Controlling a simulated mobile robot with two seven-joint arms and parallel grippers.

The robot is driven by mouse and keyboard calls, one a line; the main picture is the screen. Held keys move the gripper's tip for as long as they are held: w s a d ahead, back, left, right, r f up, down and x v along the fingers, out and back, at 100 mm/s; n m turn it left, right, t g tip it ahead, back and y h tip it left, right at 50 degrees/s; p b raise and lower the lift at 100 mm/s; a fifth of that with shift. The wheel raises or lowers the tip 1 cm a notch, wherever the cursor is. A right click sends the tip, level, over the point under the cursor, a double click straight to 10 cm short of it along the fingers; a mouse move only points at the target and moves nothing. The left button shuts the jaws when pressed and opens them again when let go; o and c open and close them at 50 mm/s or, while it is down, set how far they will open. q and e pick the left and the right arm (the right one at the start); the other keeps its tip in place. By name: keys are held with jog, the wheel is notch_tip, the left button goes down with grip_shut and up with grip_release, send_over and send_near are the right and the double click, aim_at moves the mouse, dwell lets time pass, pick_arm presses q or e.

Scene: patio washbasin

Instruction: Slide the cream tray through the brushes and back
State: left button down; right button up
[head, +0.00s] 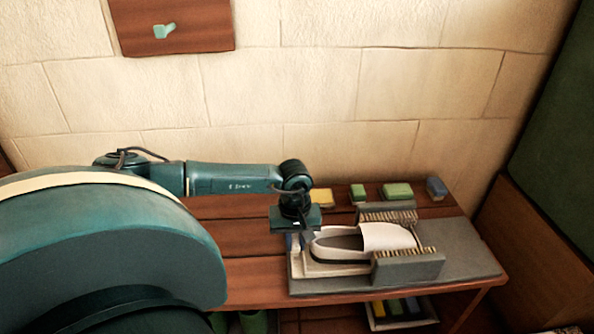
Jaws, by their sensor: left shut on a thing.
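The cream tray (322,268) lies on a grey base (462,262) on the wooden bench. A white slip-on shoe (385,238) rests on the tray. Two grey brush blocks with tan bristles stand on either side: the rear brush (386,208) and the front brush (408,268). The toe end of the shoe is between them, while the tray's left end sticks out to the left. My left gripper (299,243) points down at that left end and is shut, apparently on the tray's raised end; the contact is partly hidden. My right gripper is not in view.
Along the back of the bench are a yellow block (321,198), two green blocks (397,190) and a blue block (436,188). A bin of coloured blocks (402,312) sits below. The stone wall is close behind; the base's right part is clear.

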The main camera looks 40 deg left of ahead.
pick_arm(q)
jog(key=shift+s+a, duration=0.2)
jog(key=shift+a, duration=0.05)
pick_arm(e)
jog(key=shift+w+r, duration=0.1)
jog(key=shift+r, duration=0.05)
pick_arm(q)
jog(key=c, duration=1.6)
grip_release()
jog(key=shift+c, duration=0.2)
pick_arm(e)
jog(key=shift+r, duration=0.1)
